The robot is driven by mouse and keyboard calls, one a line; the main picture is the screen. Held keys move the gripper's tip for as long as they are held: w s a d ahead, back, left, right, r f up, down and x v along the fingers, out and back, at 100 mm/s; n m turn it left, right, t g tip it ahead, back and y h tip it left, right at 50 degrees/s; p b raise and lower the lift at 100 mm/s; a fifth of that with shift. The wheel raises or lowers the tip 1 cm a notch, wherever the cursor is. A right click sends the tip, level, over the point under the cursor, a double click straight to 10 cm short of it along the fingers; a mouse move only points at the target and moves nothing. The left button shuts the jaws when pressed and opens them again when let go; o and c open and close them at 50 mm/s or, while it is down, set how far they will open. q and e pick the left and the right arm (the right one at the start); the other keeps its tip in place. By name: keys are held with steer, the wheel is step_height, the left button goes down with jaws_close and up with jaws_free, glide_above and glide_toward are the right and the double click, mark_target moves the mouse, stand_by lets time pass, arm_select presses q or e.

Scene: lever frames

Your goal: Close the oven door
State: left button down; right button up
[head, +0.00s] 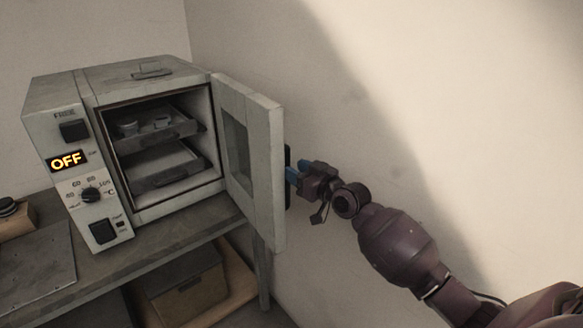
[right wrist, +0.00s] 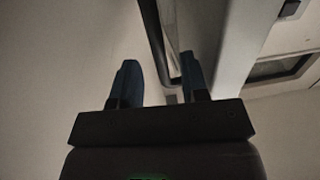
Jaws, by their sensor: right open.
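The oven (head: 160,221) is a grey box on a bench at the left, with its chamber open to view. Its door (head: 265,160) is hinged at the right side and stands wide open, swung out toward the right front. A dark handle (head: 288,178) shows at the door's outer edge. My right gripper (head: 290,174) is at the outer side of the door, close to the handle. In the right wrist view its two blue fingers (right wrist: 160,82) are apart, with the dark handle bar (right wrist: 160,50) ahead between them. I cannot tell whether they touch it. My left gripper is out of view.
Inside the oven are two trays (head: 165,176), the upper one holding small dishes. The control panel (head: 75,165) reads OFF. The bench (head: 160,245) has a box (head: 188,290) below it. A wall stands behind the door and arm.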

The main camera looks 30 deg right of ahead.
steer(key=shift+x, duration=1.2)
jaws_close()
